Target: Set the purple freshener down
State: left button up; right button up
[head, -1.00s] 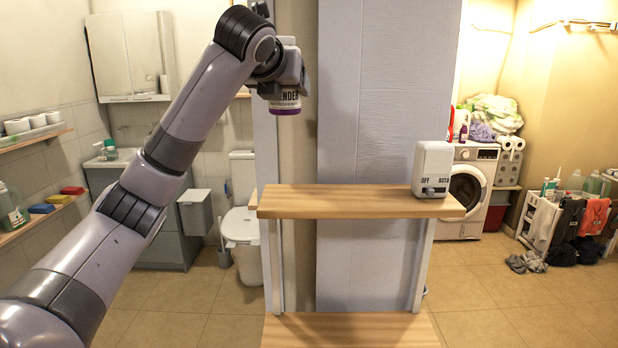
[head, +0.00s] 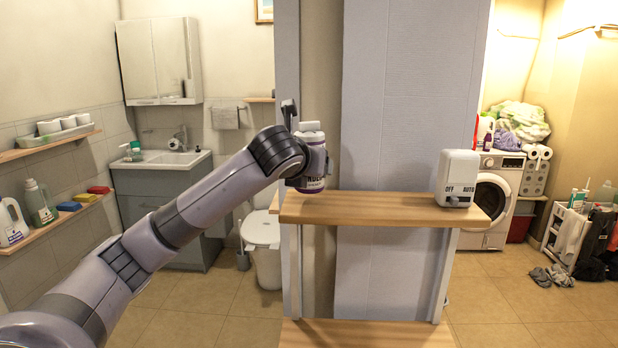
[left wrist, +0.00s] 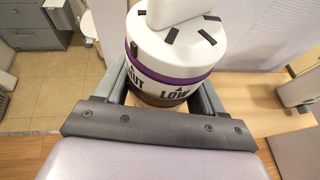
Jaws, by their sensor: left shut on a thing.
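The purple freshener (head: 313,170) is a white, round canister with purple bands and dark lettering. In the head view it is upright at the left end of the upper wooden shelf (head: 385,209). I cannot tell whether its base touches the board. My left gripper (left wrist: 165,100) is shut around its lower body, with one finger on each side. My right gripper is in neither view.
A white box marked "OFF AUTO" (head: 457,178) stands at the shelf's right end. The middle of the shelf is clear. A grey panel (head: 405,100) rises behind the shelf. A lower wooden board (head: 365,334) is below.

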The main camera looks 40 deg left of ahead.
pick_arm(q)
jog(key=shift+f, duration=1.15)
jog(key=shift+f, duration=0.1)
jog(key=o, duration=1.1)
jog(key=shift+f, duration=0.1)
jog(key=shift+r, duration=0.2)
jog(key=v, duration=1.2)
jog(key=shift+f, duration=0.1)
